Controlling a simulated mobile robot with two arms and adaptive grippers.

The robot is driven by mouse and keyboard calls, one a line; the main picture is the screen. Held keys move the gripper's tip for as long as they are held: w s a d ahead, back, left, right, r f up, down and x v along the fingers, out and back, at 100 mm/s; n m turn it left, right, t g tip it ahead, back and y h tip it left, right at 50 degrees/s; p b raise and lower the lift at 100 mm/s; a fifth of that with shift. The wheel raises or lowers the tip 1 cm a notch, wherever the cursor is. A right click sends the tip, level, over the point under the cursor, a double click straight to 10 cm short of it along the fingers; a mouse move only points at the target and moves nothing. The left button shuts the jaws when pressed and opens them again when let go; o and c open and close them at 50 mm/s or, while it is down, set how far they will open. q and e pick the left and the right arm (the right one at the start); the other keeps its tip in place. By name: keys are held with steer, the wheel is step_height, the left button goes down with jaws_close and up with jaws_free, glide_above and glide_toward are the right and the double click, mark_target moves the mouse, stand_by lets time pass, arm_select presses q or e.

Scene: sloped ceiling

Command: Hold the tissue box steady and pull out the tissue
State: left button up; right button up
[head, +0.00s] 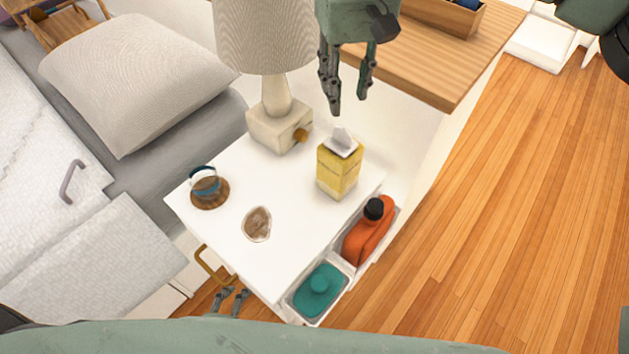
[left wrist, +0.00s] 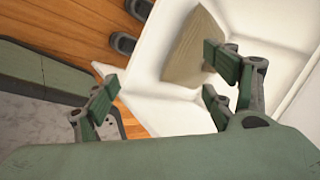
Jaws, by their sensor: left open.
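The yellow tissue box (head: 338,172) stands upright on the white nightstand top (head: 285,240), near its right edge. A white tissue (head: 343,138) sticks up from its top. My right gripper (head: 349,98) hangs above and just behind the box with its fingers spread, apart from the tissue and empty. My left gripper (head: 231,300) is low at the nightstand's front edge, partly hidden by my own body. In the left wrist view, its fingers (left wrist: 160,88) are spread with nothing between them.
A cup (head: 204,182) on a coaster and a small brown dish (head: 257,224) are to the left. A side bin holds an orange bottle (head: 368,232) and a teal container (head: 318,290). A wooden desk (head: 440,65) is behind.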

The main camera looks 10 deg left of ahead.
arm_select(q)
steer(key=s+d+r+m+g+h, duration=0.1)
steer(key=s+d+r+m+h, duration=0.5)
steer(key=s+d+r, duration=0.55)
steer(key=d+r+n+t+h, duration=0.1)
steer(key=d+r+n+h, duration=0.1)
steer(key=d+r, duration=0.5)
steer(key=d+r+n+h, duration=0.1)
steer(key=d+r+h, duration=0.15)
steer(key=r, duration=0.85)
steer(key=w+d+m+g+h, duration=0.1)
steer(key=w+d+m+h, duration=0.2)
steer(key=w+d+m, duration=0.4)
steer(key=w+r+m+g+h, duration=0.1)
steer(key=w+r+m+h, duration=0.5)
steer(key=w+r+m, duration=0.3)
steer(key=m+t+y, duration=0.7)
steer(key=t+y, duration=0.1)
steer(key=y, duration=0.2)
glide_toward(328, 172)
steer(key=x, duration=0.3)
steer(key=d+x, duration=0.1)
steer(key=x, duration=0.1)
steer(key=shift+s+d+f, duration=0.1)
steer(key=shift+d+f, duration=0.05)
steer(key=shift+f, duration=0.2)
steer(key=shift+w+a+r+t, duration=0.25)
steer(key=shift+w+t, duration=0.2)
steer(key=shift+t, duration=0.05)
steer(key=shift+x, duration=3.75)
